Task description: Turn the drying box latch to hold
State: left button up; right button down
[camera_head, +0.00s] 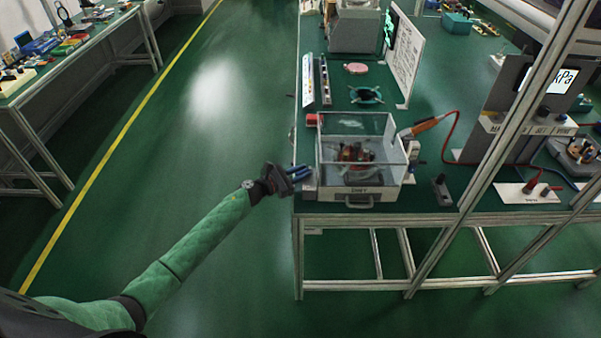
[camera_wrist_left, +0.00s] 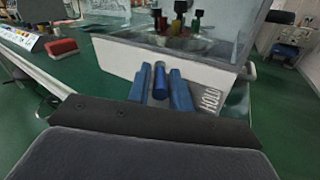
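The drying box (camera_head: 386,194) is white with a clear upper part and stands at the table's near left corner. Dark and reddish items show inside it. In the left wrist view the box's white wall (camera_wrist_left: 115,57) is close ahead. My left gripper (camera_head: 300,172) is at the box's left side. In the left wrist view its blue fingers (camera_wrist_left: 160,95) are apart, one on each side of the post; contact is unclear. My right gripper is not in view.
The green table (camera_head: 425,205) has a metal frame. The floor to the left is clear.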

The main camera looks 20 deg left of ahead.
aim_at(309, 181)
pick_arm(q)
grip_shut()
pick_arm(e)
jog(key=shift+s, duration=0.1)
